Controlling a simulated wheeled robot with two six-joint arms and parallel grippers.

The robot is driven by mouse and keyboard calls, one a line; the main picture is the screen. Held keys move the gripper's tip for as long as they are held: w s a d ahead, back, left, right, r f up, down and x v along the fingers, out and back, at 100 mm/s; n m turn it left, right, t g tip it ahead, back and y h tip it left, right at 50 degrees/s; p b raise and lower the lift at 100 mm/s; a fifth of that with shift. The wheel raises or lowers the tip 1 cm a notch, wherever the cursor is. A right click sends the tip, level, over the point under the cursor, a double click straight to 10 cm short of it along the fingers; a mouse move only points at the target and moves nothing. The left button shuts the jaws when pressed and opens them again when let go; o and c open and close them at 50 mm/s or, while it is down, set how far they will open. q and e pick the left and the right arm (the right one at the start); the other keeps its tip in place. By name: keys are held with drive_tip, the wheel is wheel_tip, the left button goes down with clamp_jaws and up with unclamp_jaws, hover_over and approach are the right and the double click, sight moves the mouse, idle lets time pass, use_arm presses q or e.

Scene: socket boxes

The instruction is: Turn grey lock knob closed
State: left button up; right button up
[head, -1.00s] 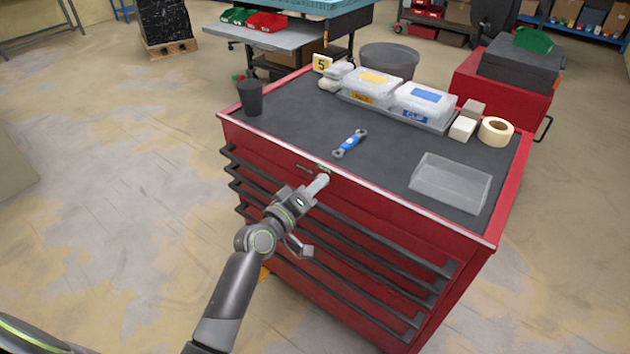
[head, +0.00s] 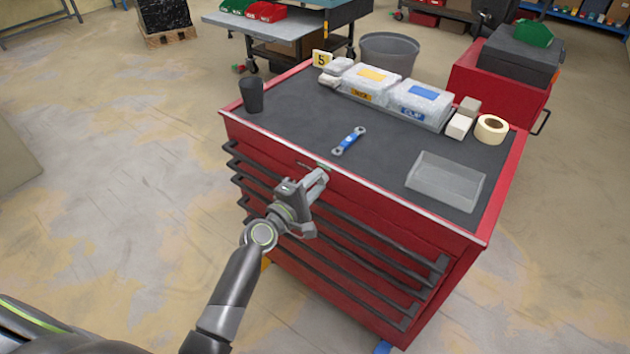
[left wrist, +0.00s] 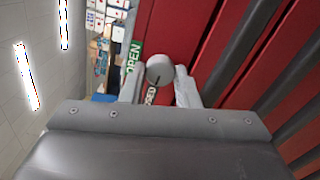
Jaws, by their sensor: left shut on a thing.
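The round grey lock knob (left wrist: 159,69) is on the red front of the tool cabinet (head: 400,232). In the left wrist view it sits between my fingers, with a green OPEN label (left wrist: 133,57) at its upper left and a partly covered CLOSED label (left wrist: 151,95) below it. My left gripper (head: 318,180) is at the cabinet's top front edge, shut on the knob; it also shows in the left wrist view (left wrist: 158,86). In the head view the gripper hides the knob. Where the knob's mark points is hard to tell. My right gripper is not in view.
Dark drawer handles (head: 380,255) stick out below the gripper. Floor at left is clear.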

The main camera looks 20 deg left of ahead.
use_arm(q)
drive_tip(key=shift+n, duration=0.4)
drive_tip(key=o, duration=1)
drive_tip(key=shift+f, duration=0.1)
